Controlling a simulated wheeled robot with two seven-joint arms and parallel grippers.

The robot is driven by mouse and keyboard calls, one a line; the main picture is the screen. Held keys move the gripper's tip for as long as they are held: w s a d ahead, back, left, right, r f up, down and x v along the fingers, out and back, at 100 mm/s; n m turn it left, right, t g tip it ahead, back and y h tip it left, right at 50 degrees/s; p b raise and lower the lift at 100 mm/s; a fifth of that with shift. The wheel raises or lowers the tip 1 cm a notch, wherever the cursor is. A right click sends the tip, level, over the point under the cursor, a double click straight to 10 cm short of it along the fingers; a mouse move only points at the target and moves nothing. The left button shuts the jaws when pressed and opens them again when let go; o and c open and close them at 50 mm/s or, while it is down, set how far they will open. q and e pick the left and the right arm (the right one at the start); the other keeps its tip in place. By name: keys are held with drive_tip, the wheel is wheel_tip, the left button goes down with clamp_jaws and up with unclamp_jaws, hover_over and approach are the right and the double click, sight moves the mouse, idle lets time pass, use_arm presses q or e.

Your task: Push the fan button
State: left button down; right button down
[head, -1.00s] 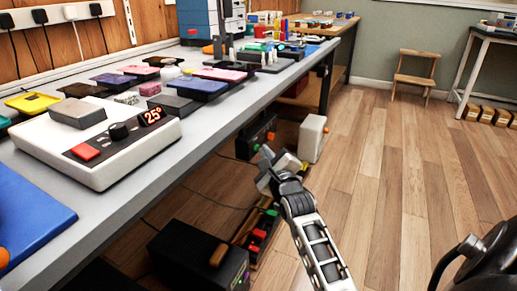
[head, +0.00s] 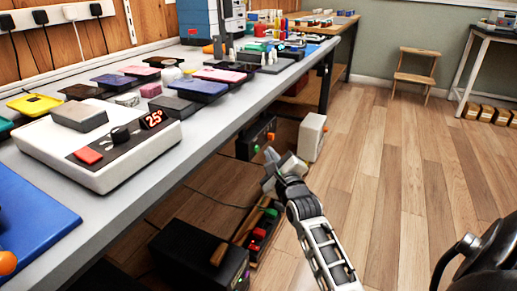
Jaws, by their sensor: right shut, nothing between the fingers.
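My right gripper (head: 270,166) is shut and empty. It hangs in the air in front of the bench's underside. Behind it in the picture, a black box (head: 200,262) stands low under the bench, with small red and green buttons (head: 262,232) beside it. A second dark box (head: 256,138) with green and orange spots and a white box (head: 312,137) stand farther back. I cannot tell which of these carries the fan button. The gripper appears apart from all of them. My left gripper is not in view.
The grey bench (head: 150,195) runs along the left. On it stand a white heating plate (head: 60,160) with a red button (head: 88,156) and a 25° display, several phones, and a blue mat (head: 35,225). A wooden stool (head: 415,72) stands far back.

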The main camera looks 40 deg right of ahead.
drive_tip(key=s+d, duration=0.1)
drive_tip(key=s+d+p, duration=0.1)
drive_tip(key=s, duration=0.1)
drive_tip(key=s+p, duration=0.1)
drive_tip(key=s, duration=0.1)
drive_tip(key=shift+s+d, duration=0.15)
drive_tip(key=shift+d, duration=0.25)
idle(0.4)
